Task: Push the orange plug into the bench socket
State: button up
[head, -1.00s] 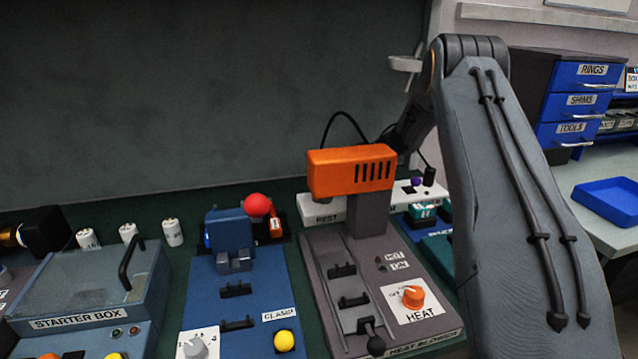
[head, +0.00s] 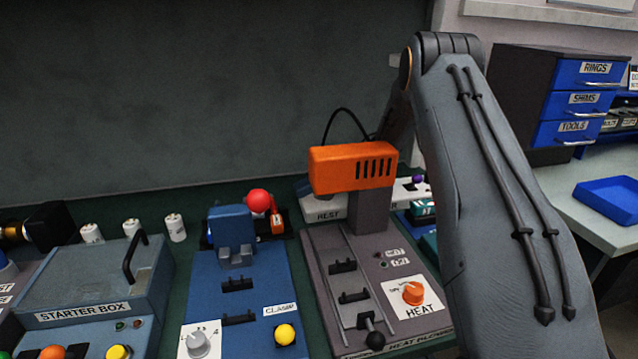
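No orange plug can be made out for certain. A small orange piece with a white label (head: 277,222) sits behind the blue clamp, and I cannot tell what it is. A white strip marked REST (head: 322,213) runs behind the orange-headed heat blower, with a small purple piece (head: 418,180) near its right end. I cannot make out the bench socket. A black cable (head: 345,112) loops up behind the blower. My arm (head: 490,180) rises at the right and bends down behind the blower. My gripper is hidden there, so its state and anything in it do not show.
The heat blower (head: 352,168), the blue clamp unit (head: 232,228) with its red ball (head: 258,201), and the starter box (head: 85,285) crowd the bench. Several white cylinders (head: 175,228) stand behind. Blue drawers (head: 578,104) and a blue tray (head: 610,200) are at the right.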

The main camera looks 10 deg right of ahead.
jog(key=shift+d+r, duration=0.1)
jog(key=shift+d, duration=0.05)
jog(key=shift+c, duration=1.1)
jog(key=shift+d+r, duration=0.1)
jog(key=shift+d, duration=0.1)
grip_shut()
jog(key=shift+w+d, duration=0.1)
